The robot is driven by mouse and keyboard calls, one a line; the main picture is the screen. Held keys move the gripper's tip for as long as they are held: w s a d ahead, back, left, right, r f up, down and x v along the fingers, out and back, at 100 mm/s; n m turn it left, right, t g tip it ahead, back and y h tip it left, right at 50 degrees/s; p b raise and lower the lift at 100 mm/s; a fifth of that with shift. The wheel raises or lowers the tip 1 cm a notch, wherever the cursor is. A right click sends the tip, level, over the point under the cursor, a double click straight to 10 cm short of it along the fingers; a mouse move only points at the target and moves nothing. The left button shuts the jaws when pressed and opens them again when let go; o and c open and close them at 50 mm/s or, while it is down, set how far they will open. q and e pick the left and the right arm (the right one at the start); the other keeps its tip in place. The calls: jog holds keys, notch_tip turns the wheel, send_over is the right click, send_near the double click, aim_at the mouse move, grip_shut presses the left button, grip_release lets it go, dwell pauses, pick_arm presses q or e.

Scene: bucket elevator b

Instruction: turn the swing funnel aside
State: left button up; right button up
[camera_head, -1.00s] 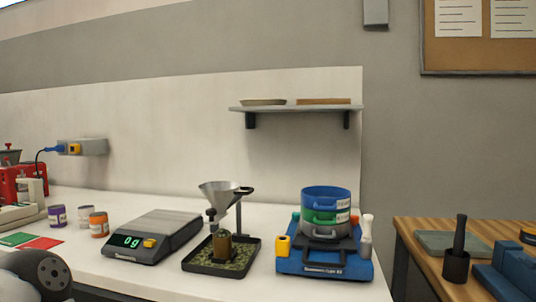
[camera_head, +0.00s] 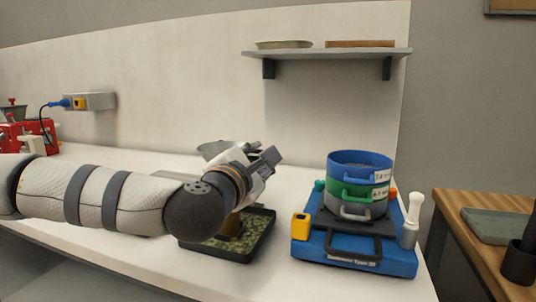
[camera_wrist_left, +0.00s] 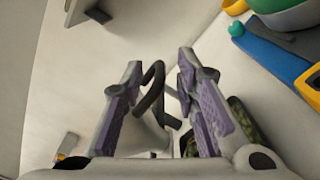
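The grey swing funnel (camera_head: 213,149) shows only part of its rim in the head view, behind my left arm. Its stand post is hidden there. In the left wrist view the pale funnel (camera_wrist_left: 147,134) and a dark looped handle or bracket (camera_wrist_left: 151,88) lie between the fingers. My left gripper (camera_head: 268,158) is beside the funnel, with its fingers apart in the left wrist view (camera_wrist_left: 160,66). I cannot tell whether a finger touches the funnel. Below, an olive-brown container (camera_head: 231,226) stands in a dark tray (camera_head: 262,238). My right gripper is out of view.
A blue sieve shaker (camera_head: 345,250) with stacked coloured sieves (camera_head: 357,187) stands right of the tray. A wall shelf (camera_head: 330,53) hangs above. The scale is mostly hidden behind my left arm. Bare white bench (camera_head: 295,172) lies between the gripper and the sieves.

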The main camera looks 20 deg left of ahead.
pick_arm(q)
jog(key=w, duration=0.4)
jog(key=shift+w+d, duration=0.1)
jog(key=shift+w, duration=0.15)
grip_shut()
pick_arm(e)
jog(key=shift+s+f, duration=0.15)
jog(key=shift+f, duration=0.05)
